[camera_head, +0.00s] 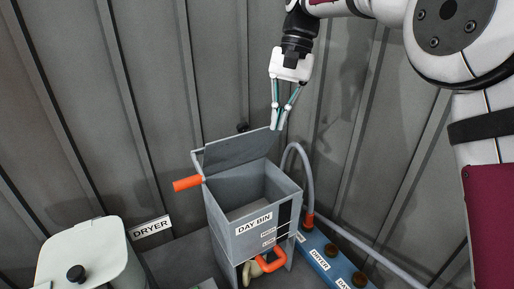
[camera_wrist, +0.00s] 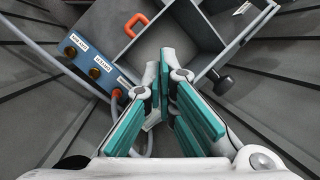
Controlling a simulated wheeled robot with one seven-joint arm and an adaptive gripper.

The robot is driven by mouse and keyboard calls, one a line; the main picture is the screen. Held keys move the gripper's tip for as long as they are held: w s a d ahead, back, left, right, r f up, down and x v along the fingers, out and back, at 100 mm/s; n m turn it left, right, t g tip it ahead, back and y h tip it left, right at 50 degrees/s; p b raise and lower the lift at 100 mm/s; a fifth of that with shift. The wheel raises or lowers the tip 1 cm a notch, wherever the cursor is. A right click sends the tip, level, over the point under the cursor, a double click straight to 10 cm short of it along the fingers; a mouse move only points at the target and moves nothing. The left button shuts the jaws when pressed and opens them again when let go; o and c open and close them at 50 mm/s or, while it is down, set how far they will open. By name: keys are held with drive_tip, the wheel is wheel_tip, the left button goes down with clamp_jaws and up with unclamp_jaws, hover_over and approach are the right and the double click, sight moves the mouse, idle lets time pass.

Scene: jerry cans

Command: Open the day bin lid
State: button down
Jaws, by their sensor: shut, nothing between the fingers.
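The day bin (camera_head: 245,226) is a grey box with a "DAY BIN" label, and its inside shows from above. In the wrist view my gripper's teal-padded fingers (camera_wrist: 166,60) meet in front of the grey bin (camera_wrist: 168,35).
A white dryer vessel (camera_head: 85,255) with a black knob stands at lower left. A blue panel (camera_head: 330,258) with brass fittings sits right of the bin, and a grey hose (camera_head: 308,175) arches beside it. An orange handle (camera_head: 272,262) is below the bin. Ribbed walls stand close behind.

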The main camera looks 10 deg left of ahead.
drive_tip(key=s+d+f+m+g+y+p, duration=0.1)
drive_tip(key=s+d+f+m+g+y, duration=0.2)
drive_tip(key=s+f+m+g+y, duration=0.55)
drive_tip(key=m+t+y+p, duration=0.4)
drive_tip(key=m+t+y, duration=0.7)
drive_tip(key=m, duration=1.1)
approach(235, 140)
drive_tip(key=s+a+g+y, duration=0.1)
drive_tip(key=a, duration=0.3)
drive_tip(key=shift+w+a+r, duration=0.25)
drive_tip(key=shift+w+r, duration=0.1)
drive_tip(key=shift+w, duration=0.2)
